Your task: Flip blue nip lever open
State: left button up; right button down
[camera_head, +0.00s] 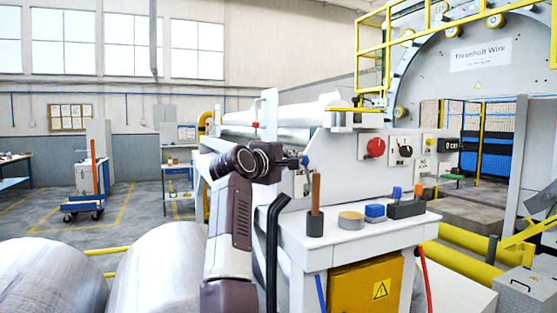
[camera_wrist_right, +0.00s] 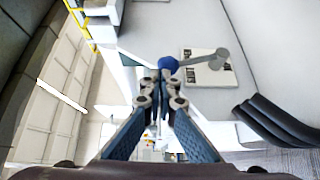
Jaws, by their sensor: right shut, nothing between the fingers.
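The nip lever's blue knob (camera_wrist_right: 168,66) is just beyond my right fingertips in the right wrist view. In the head view the blue knob (camera_head: 305,160) shows small at the tip of my right gripper (camera_head: 294,162), in front of the light panel. My right gripper (camera_wrist_right: 158,88) is shut and empty, with its fingertips close below the knob. I cannot tell whether they touch it. My left gripper is not in view.
A white bench (camera_head: 365,226) in front of the machine carries a dark cup with a wooden handle, a tape roll and a blue block. Black curved tubes (camera_head: 272,240) rise close to my right arm. Large metal coils (camera_head: 160,265) lie at lower left.

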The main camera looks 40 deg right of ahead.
jog(key=shift+y, duration=0.3)
jog(key=d, duration=0.5)
jog(key=shift+s+r, duration=0.15)
jog(key=shift+s, duration=0.25)
jog(key=shift+d, duration=0.2)
jog(key=shift+s+d+r, duration=0.1)
jog(key=shift+d+r, duration=0.05)
jog(key=shift+r, duration=0.05)
jog(key=shift+s+d+b, duration=0.15)
jog(key=shift+d+b, duration=0.2)
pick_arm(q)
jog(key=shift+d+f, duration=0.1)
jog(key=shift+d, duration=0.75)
pick_arm(e)
jog(key=shift+d, duration=0.25)
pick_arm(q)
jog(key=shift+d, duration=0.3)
pick_arm(e)
jog(key=shift+r, duration=0.1)
